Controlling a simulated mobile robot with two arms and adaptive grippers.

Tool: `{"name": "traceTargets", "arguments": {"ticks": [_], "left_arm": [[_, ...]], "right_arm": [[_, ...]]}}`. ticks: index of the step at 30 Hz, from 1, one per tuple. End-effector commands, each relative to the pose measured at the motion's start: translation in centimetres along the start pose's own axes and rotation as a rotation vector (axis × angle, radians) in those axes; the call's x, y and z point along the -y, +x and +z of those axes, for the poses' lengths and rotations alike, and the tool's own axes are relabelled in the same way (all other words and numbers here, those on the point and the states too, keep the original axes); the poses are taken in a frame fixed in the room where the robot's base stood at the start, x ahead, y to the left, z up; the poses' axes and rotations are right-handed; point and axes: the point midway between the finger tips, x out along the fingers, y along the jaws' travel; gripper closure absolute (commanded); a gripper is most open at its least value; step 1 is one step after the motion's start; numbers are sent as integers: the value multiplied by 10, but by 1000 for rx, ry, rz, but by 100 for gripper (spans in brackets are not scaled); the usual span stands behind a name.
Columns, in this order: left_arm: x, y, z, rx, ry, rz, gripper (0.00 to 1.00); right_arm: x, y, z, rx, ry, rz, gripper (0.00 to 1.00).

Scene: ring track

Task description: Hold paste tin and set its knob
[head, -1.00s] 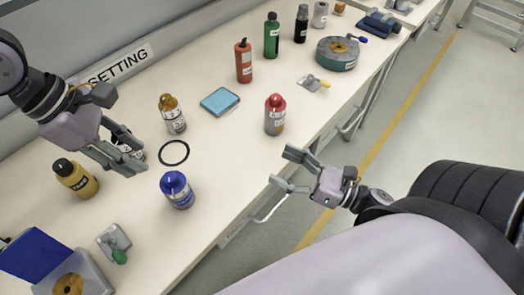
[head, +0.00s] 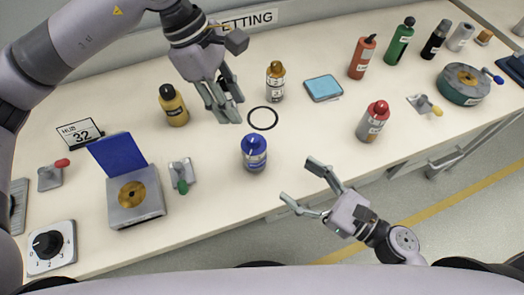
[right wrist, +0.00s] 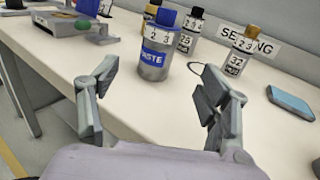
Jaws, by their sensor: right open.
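The paste tin (head: 254,155), a grey tin with a blue label and blue knob, stands upright on the bench. In the right wrist view the tin (right wrist: 154,60) is ahead, beyond my open fingers, with a 2 and a 3 below its knob (right wrist: 165,17). My right gripper (head: 300,185) is open and empty off the bench's front edge, to the right of and nearer than the tin. My left gripper (head: 222,112) is above the bench, behind and left of the paste tin. A dark-topped tin (right wrist: 189,32) is partly hidden by its fingers; I cannot tell whether they grip it.
A black ring (head: 263,118) lies behind the paste tin. A gold-topped tin (head: 276,84), a yellow bottle (head: 173,107) and a red-topped tin (head: 373,122) stand around. A green-handled clamp (head: 181,177) and a blue-lidded box (head: 136,198) are left. A HUB 32 card (head: 81,133) stands behind.

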Motion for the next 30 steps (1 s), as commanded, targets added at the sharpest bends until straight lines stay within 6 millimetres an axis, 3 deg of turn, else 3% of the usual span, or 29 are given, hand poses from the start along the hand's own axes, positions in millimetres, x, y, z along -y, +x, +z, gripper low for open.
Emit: {"name": "traceTargets", "arguments": {"ticks": [9,15,21,30], "left_arm": [[0,0,0,0,0,0,67],[0,0,0,0,0,0,67],[0,0,0,0,0,0,67],[0,0,0,0,0,0,67]], "right_arm": [[1,65,1,5,-2,-1,29],[1,97,0,2,0,-1,29],[1,112,0,1,1,-1,29],[0,114,0,0,2,-1,29]]}}
